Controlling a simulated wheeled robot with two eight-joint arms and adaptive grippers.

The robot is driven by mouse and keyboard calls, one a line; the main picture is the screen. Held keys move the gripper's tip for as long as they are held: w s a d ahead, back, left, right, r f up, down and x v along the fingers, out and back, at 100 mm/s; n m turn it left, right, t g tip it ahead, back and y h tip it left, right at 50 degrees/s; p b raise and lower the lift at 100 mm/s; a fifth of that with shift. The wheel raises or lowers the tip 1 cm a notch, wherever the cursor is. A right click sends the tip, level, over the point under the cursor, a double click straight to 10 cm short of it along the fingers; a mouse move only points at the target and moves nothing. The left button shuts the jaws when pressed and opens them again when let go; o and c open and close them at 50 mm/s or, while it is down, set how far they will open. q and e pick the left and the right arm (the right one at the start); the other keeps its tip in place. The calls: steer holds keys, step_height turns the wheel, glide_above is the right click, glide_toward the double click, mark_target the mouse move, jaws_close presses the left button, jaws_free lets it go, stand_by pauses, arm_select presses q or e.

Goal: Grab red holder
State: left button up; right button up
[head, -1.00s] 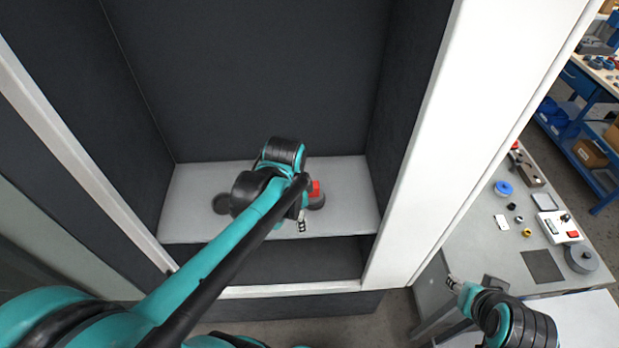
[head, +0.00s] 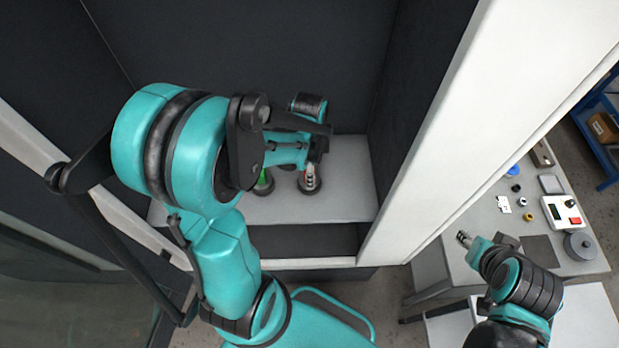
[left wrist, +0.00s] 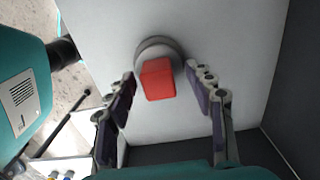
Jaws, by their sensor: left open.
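The red holder (left wrist: 157,80) is a red block on a round grey base, standing on the shelf in the left wrist view. My left gripper (left wrist: 161,72) is open, with one finger on each side of the red block and visible space between. In the head view my left gripper (head: 311,178) is over a dark round base at the shelf's right part, and it mostly hides the red holder. My right gripper (head: 464,239) is by the side table, small in view, away from the holder; its jaw state is unclear.
A green holder (head: 263,183) stands left of the red one on the grey shelf (head: 345,200), partly hidden by my arm. Dark cabinet walls and a white frame post (head: 440,130) bound the shelf. A table with small parts (head: 490,215) stands at right.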

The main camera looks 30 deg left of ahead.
arm_select(q)
jaws_close()
steer(key=shift+r, duration=0.2)
